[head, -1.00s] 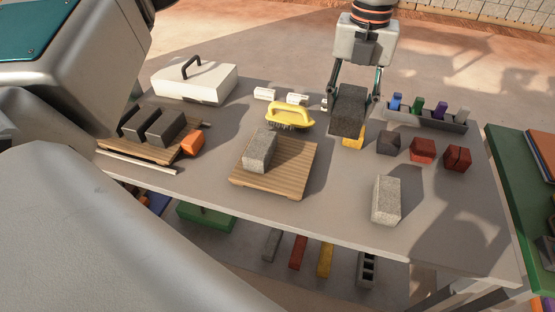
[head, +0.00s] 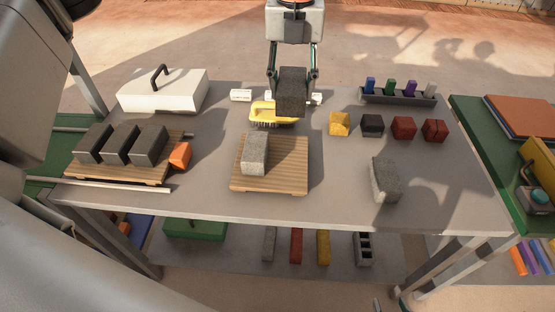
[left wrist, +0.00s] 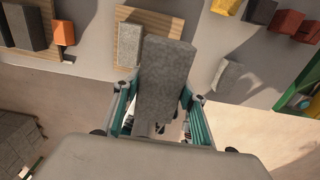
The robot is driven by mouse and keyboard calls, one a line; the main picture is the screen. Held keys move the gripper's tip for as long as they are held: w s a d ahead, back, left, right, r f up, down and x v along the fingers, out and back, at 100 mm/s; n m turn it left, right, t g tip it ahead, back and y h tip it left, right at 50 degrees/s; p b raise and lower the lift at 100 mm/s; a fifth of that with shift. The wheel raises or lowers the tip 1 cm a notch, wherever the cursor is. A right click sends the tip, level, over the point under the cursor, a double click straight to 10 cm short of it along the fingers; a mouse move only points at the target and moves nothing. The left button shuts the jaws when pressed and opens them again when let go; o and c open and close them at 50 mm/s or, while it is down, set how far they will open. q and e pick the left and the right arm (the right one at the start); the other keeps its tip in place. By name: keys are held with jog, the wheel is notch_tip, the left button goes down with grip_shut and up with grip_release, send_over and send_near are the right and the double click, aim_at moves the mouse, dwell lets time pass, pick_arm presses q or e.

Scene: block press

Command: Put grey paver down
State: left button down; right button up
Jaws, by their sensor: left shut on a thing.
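My left gripper (head: 291,82) is shut on a grey paver (head: 291,93) and holds it above the back part of the table. The held paver also shows in the left wrist view (left wrist: 165,80), upright between the fingers. A speckled grey paver (head: 255,153) lies on the middle wooden board (head: 285,178), in front of the held paver. Another grey paver (head: 385,178) rests on bare table at the right. The left wooden board (head: 115,172) carries dark grey pavers (head: 120,145) in a row. My right gripper is not in view.
Yellow, dark and red blocks (head: 403,127) line the back right. A white case (head: 162,92) stands back left. An orange block (head: 180,155) sits beside the dark pavers. The board's right half is free.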

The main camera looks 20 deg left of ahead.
pick_arm(q)
jog(key=shift+a, duration=0.15)
jog(key=shift+f, duration=0.25)
jog(key=b, duration=0.1)
send_near(288, 160)
notch_tip(288, 160, down, 5)
jog(key=shift+s+f, duration=0.1)
jog(key=shift+f, duration=0.3)
jog(key=shift+f, duration=0.15)
jog(key=c, duration=1.5)
grip_release()
jog(key=shift+a, duration=0.1)
